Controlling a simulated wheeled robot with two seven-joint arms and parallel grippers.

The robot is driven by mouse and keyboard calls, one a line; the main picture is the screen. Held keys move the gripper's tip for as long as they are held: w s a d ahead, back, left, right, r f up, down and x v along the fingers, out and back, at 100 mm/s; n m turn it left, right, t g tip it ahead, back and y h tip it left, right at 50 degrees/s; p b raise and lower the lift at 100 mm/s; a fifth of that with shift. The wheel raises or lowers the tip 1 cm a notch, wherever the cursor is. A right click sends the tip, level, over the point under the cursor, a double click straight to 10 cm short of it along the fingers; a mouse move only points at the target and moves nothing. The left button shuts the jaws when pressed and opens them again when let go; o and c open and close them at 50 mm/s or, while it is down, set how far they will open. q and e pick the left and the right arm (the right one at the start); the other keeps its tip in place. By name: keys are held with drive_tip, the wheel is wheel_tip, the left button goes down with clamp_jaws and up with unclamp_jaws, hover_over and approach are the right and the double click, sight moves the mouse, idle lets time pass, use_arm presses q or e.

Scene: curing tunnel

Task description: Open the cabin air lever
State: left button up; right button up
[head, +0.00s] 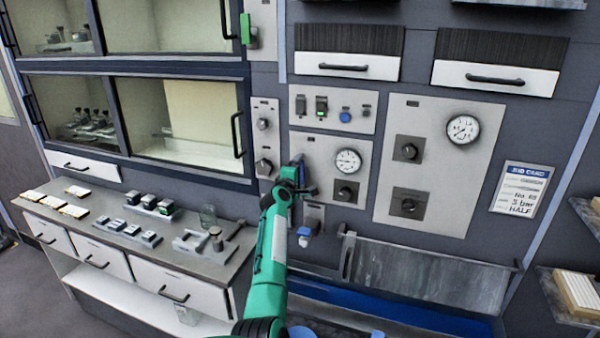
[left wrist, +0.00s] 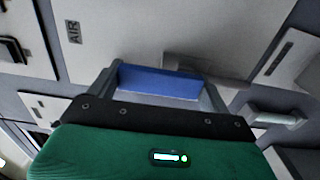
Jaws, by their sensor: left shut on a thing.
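My left gripper (head: 301,175) reaches from the lower centre to the grey panel beside a round gauge (head: 348,161). In the left wrist view its two fingers (left wrist: 160,85) are shut on a blue lever (left wrist: 160,82), which spans the gap between them. A plate marked AIR (left wrist: 73,32) shows to the upper left in that view. In the head view the gripper covers most of the lever, so its angle is hard to tell. My right gripper is not in view.
A larger panel holds another gauge (head: 462,129) and dark knobs. A job card (head: 522,189) hangs at the right, partly readable as "3 bar HALF". A metal trough (head: 425,279) lies below the panels. A counter (head: 100,232) with small parts stands at the left.

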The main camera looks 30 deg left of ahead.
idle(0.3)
use_arm(q)
drive_tip(key=o, duration=1.3)
drive_tip(key=b+v, duration=0.3)
drive_tip(key=v, duration=1)
drive_tip(key=shift+s+f+b, duration=0.1)
drive_tip(key=shift+s+b, duration=0.25)
drive_tip(key=shift+s, duration=0.05)
